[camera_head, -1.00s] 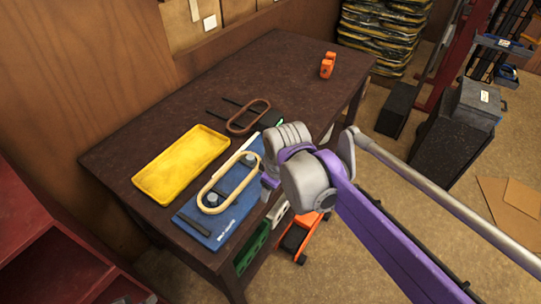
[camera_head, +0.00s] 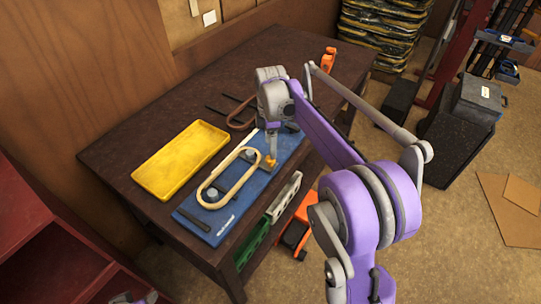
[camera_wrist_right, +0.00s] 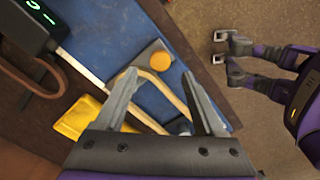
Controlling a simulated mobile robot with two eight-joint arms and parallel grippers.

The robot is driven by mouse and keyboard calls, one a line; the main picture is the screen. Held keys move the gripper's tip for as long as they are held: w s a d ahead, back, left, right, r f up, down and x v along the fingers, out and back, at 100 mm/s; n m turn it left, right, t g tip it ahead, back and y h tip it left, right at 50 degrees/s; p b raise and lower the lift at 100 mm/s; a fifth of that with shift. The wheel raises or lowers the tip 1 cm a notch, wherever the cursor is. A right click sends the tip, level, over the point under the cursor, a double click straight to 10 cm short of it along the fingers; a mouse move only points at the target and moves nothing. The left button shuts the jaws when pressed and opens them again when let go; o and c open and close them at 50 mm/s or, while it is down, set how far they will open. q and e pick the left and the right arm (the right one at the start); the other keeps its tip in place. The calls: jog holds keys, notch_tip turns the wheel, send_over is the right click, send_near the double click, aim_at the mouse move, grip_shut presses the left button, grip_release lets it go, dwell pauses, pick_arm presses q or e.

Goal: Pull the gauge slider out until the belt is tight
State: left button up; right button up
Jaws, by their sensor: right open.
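The blue gauge board (camera_head: 215,226) lies on the dark table with the cream belt (camera_head: 240,190) looped along it. The slider's yellow knob (camera_head: 267,163) is near the belt's far end; it also shows in the wrist view (camera_wrist_right: 161,61). My right gripper (camera_head: 271,155) points down at the knob. In the wrist view its fingers (camera_wrist_right: 159,80) are spread, with the knob between and just beyond the tips, not clasped. A dark box with a green display (camera_wrist_right: 32,15) is at upper left there. My left gripper (camera_wrist_right: 224,48) shows its fingers apart over the floor.
A yellow tray (camera_head: 180,160) lies left of the board. A brown belt (camera_head: 236,117) lies behind it. An orange object (camera_head: 328,58) stands at the table's far end. A red shelf (camera_head: 45,245) is at lower left.

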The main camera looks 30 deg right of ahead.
jog(key=shift+f, duration=2.8)
grip_shut()
